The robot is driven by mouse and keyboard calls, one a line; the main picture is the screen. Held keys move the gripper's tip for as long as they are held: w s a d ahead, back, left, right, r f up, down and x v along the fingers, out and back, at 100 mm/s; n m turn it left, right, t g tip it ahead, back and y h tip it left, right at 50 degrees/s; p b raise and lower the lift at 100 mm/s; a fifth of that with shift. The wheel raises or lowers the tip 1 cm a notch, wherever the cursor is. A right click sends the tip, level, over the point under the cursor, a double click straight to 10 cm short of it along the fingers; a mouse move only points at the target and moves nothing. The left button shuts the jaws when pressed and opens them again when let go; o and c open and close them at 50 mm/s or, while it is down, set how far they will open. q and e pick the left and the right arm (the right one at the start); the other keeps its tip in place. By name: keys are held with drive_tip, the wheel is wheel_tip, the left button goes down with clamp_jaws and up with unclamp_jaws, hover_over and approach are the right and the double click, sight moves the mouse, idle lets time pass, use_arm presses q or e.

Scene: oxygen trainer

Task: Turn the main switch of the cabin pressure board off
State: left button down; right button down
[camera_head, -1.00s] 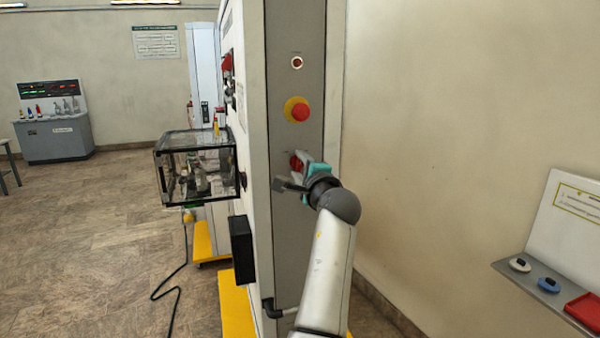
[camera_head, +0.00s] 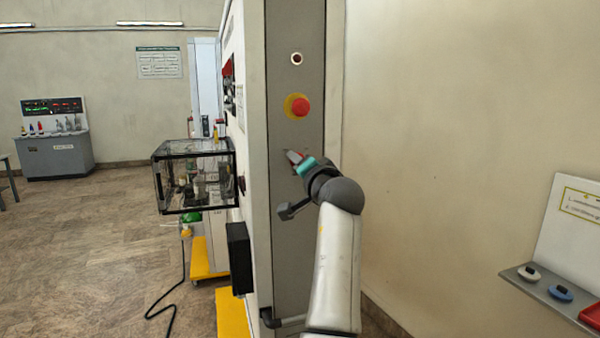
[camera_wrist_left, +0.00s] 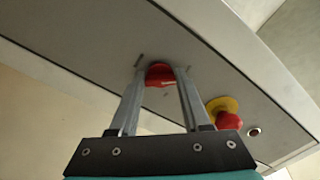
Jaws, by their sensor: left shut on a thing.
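The main switch is a red rotary knob on the narrow grey end panel (camera_head: 297,230) of the tall cabinet. In the left wrist view the red knob (camera_wrist_left: 159,75) sits between my two finger ends, with a small mark on the panel beside each finger. My left gripper (camera_head: 296,158) is shut on this knob and is seen side-on in the head view, where it hides most of the knob. The knob's exact pointer position cannot be read. My right gripper is not in view.
Above the switch are a red mushroom button on a yellow base (camera_head: 298,106) and a small round lamp (camera_head: 297,59). A glass-walled box (camera_head: 195,175) juts from the cabinet's left side. A grey shelf (camera_head: 540,290) with small items is at the right.

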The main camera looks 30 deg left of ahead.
use_arm(q)
drive_tip(key=shift+f+n, duration=0.1)
drive_tip(key=shift+n, duration=0.5)
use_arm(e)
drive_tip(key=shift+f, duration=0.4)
use_arm(q)
drive_tip(key=shift+b, duration=0.3)
drive_tip(key=shift+c, duration=1.8)
unclamp_jaws()
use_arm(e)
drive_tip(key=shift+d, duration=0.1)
